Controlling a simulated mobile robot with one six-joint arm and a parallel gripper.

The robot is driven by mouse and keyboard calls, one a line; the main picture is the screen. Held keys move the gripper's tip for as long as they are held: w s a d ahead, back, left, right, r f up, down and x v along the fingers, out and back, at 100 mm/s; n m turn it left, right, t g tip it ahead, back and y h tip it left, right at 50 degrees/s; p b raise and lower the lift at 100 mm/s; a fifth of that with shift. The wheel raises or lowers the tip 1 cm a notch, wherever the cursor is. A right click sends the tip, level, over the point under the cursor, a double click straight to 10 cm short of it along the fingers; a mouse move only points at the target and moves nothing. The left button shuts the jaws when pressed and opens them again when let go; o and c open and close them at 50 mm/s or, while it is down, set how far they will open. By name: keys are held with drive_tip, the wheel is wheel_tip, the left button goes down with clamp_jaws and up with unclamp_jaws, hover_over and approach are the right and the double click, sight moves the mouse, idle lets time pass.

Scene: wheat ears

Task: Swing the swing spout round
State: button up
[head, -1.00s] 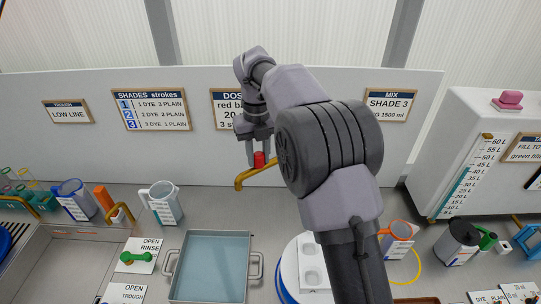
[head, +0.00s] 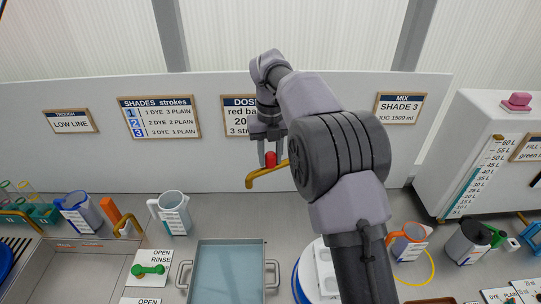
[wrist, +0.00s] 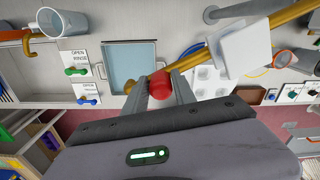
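The swing spout (head: 267,174) is a brass-coloured pipe at the back panel, its bent tip hanging at the left, and it carries a red knob (head: 270,159). My gripper (head: 270,163) points down at the knob, with one finger on each side of it. In the wrist view the red knob (wrist: 161,86) sits between the two fingers, close to both, and the brass spout (wrist: 137,102) runs slantwise beyond them. The fingers look open around the knob; whether either touches it is hard to see. My arm hides the spout's right part in the head view.
A blue-grey basin (head: 227,270) with side handles stands below and left of the spout tip. A white jug (head: 171,212) and a green-handled valve (head: 148,270) are further left. An orange-rimmed jug (head: 408,240) stands right of my arm. Signs hang on the back panel (head: 209,160).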

drive_tip(key=shift+o, duration=1.3)
wheel_tip(320, 180, up, 18)
drive_tip(key=p, duration=0.7)
drive_tip(key=shift+f, duration=0.25)
drive_tip(key=shift+f, duration=0.1)
